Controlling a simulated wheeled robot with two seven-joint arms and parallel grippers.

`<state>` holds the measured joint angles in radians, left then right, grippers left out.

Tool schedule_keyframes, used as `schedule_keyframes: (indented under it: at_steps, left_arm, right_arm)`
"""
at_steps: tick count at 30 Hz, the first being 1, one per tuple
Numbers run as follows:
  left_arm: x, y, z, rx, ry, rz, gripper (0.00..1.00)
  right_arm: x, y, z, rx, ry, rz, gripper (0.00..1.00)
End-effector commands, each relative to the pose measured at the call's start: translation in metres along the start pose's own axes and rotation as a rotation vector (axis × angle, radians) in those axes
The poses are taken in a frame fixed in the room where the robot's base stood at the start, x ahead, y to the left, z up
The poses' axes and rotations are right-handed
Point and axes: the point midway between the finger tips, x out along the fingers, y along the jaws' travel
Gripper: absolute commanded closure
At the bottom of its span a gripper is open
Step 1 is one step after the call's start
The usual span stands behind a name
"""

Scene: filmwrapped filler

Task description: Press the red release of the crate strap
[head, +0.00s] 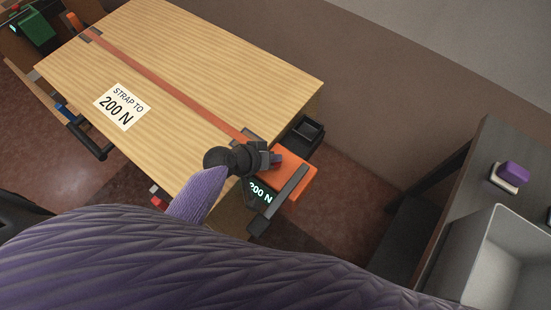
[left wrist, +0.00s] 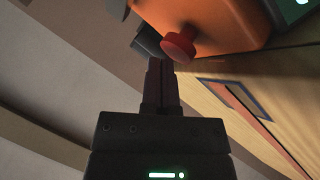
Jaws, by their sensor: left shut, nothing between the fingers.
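The wooden crate (head: 205,65) carries an orange strap (head: 160,82) across its top and a label (head: 122,106) reading "STRAP TO 200 N". An orange strap tensioner (head: 298,178) sits at the strap's near right end; its display (head: 261,191) reads 200 N. The round red release (left wrist: 179,46) sticks out from the orange tensioner body (left wrist: 205,20) in the left wrist view; I cannot make it out in the head view. My left gripper (head: 275,158) is at the tensioner. Its shut, empty fingertips (left wrist: 162,62) are right by the red release; I cannot tell if they touch.
A black open holder (head: 305,130) is beside the crate's right corner. At the right, a dark bench (head: 490,150) carries a grey bin (head: 500,235) and a purple-and-white item (head: 510,175). A green and orange device (head: 35,25) is at the top left.

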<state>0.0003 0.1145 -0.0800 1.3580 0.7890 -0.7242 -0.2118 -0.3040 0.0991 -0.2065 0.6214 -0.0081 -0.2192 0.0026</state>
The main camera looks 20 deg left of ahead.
Motion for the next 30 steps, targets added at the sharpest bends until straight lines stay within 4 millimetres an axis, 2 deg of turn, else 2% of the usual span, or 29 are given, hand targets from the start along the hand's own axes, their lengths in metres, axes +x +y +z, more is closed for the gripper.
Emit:
schedule_keyframes:
  at_steps: [30]
  left_arm:
    - [0.0059, -0.0046, 0.0041, 0.000, 0.001, 0.000, 1.00]
  right_arm:
    - [0.0076, -0.0004, 0.0009, 0.001, -0.002, 0.000, 0.41]
